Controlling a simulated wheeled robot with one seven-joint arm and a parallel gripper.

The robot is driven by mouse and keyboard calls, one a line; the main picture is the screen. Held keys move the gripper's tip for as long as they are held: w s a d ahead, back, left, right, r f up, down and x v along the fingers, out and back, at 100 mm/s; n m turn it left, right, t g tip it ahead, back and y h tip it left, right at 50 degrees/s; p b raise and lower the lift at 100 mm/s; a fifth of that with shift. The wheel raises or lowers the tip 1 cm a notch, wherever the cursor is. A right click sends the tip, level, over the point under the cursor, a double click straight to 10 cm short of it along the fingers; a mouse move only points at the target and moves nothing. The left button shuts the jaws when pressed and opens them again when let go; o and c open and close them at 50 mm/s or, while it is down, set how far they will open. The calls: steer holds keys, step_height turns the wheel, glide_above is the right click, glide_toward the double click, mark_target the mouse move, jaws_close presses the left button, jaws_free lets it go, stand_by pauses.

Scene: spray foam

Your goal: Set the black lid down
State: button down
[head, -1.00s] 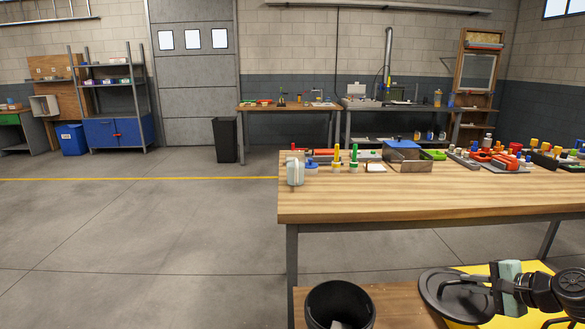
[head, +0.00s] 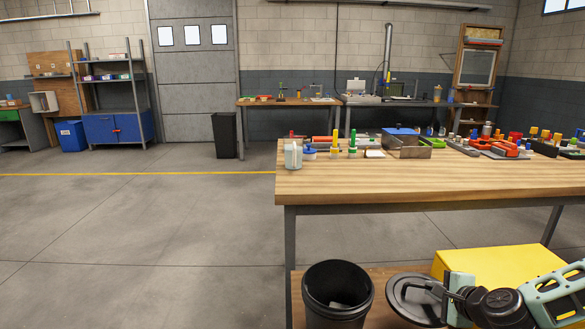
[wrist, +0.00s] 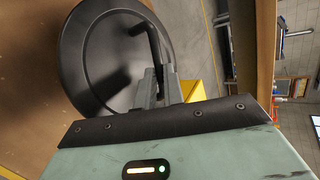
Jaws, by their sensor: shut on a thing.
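The black lid (head: 408,298) is a round disc with a raised handle. In the head view it is at the lower right, just right of the black bin (head: 338,290). My gripper (head: 447,290) is shut on the lid's handle. In the wrist view the lid (wrist: 95,55) fills the upper left, and my gripper (wrist: 158,88) grips its bar handle. The lid is over or on the low wooden surface (head: 385,322); whether it touches the wood I cannot tell. The bin is open at the top, with something pale inside.
A yellow box (head: 490,262) stands behind my gripper on the low surface. The wooden workbench (head: 420,180) above and behind holds several tools and bottles along its far side. The floor (head: 140,240) to the left is clear.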

steer(key=a+f+b, duration=0.1)
steer(key=f, duration=0.1)
steer(key=s+f+m+h+b, duration=0.1)
steer(key=f, duration=0.1)
steer(key=s+a+f+m+h+b, duration=0.1)
steer(key=f, duration=0.1)
steer(key=shift+s+a+f, duration=0.2)
steer(key=shift+a+f, duration=0.15)
steer(key=shift+f, duration=0.05)
step_height(320, 180, up, 15)
steer(key=p, duration=1.5)
step_height(320, 180, up, 2)
steer(key=r, duration=0.1)
glide_above(423, 318)
steer(key=s+d, duration=0.1)
steer(key=s, duration=0.2)
steer(key=shift+w+d+f, duration=0.2)
steer(key=shift+w+f, duration=0.05)
steer(key=shift+d, duration=0.1)
